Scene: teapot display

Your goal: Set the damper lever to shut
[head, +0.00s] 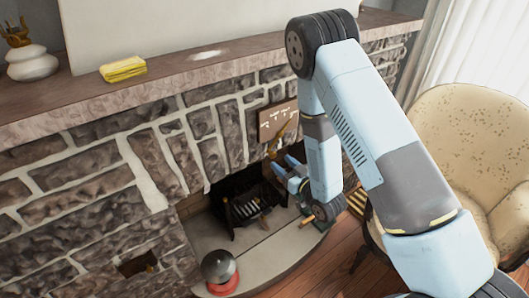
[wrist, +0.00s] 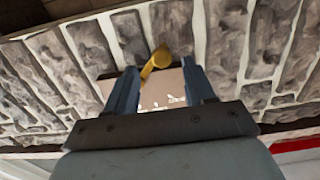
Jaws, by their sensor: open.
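The damper lever (head: 281,132) is a brass-yellow handle on the stone wall above the firebox, in front of a brown plaque (head: 277,118) with pale markings. I cannot tell whether a finger touches the lever. The plaque's lettering is unreadable.
The fireplace opening (head: 240,195) with a dark grate lies below. The mantel (head: 190,75) carries a yellow folded cloth (head: 123,69) and a white vase (head: 31,63). A dark ball on a red base (head: 220,268) stands on the hearth. A cream armchair (head: 465,140) is at right.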

